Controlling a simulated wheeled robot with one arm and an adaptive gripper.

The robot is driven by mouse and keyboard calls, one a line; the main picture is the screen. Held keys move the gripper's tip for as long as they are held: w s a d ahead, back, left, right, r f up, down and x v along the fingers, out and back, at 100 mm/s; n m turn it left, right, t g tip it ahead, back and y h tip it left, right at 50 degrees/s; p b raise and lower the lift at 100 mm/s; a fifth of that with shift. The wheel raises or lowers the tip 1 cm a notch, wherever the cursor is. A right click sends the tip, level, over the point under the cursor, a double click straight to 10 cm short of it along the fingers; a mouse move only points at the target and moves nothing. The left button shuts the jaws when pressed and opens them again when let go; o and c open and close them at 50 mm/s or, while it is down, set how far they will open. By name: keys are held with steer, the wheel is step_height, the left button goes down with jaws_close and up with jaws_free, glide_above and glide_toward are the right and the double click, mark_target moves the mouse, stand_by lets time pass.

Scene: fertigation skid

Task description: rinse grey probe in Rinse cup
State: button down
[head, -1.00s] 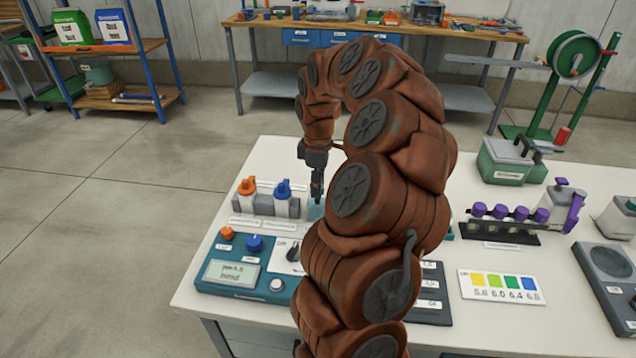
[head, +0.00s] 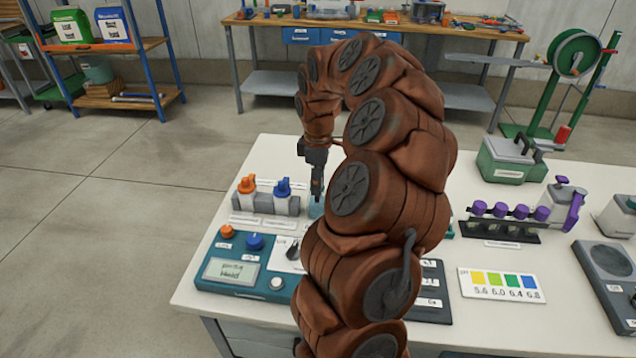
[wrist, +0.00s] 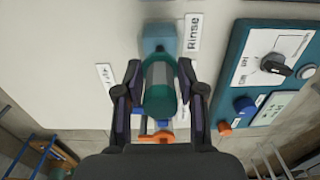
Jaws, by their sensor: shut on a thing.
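My gripper (head: 317,188) is shut on the grey probe, which shows in the wrist view as a grey and teal cylinder (wrist: 160,88) between the two fingers. The Rinse cup (head: 315,211) is a pale blue vessel on the white table, just below my gripper in the head view and partly hidden by my arm. In the wrist view the blue cup (wrist: 157,38) lies beyond the probe, beside a label reading "Rinse" (wrist: 193,32). The probe's lower end is hidden, so I cannot tell whether it is inside the cup.
A teal meter (head: 222,278) with a display and knobs sits in front. Purple-capped vials (head: 510,212) and a colour card (head: 502,285) are on the right. My arm hides the table's middle.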

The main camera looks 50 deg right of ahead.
stand_by(0.4)
steer(key=shift+f+b, duration=0.45)
steer(key=shift+f, duration=0.3)
steer(key=shift+r, duration=0.1)
steer(key=shift+r+p, duration=1.75)
steer(key=shift+r, duration=2.45)
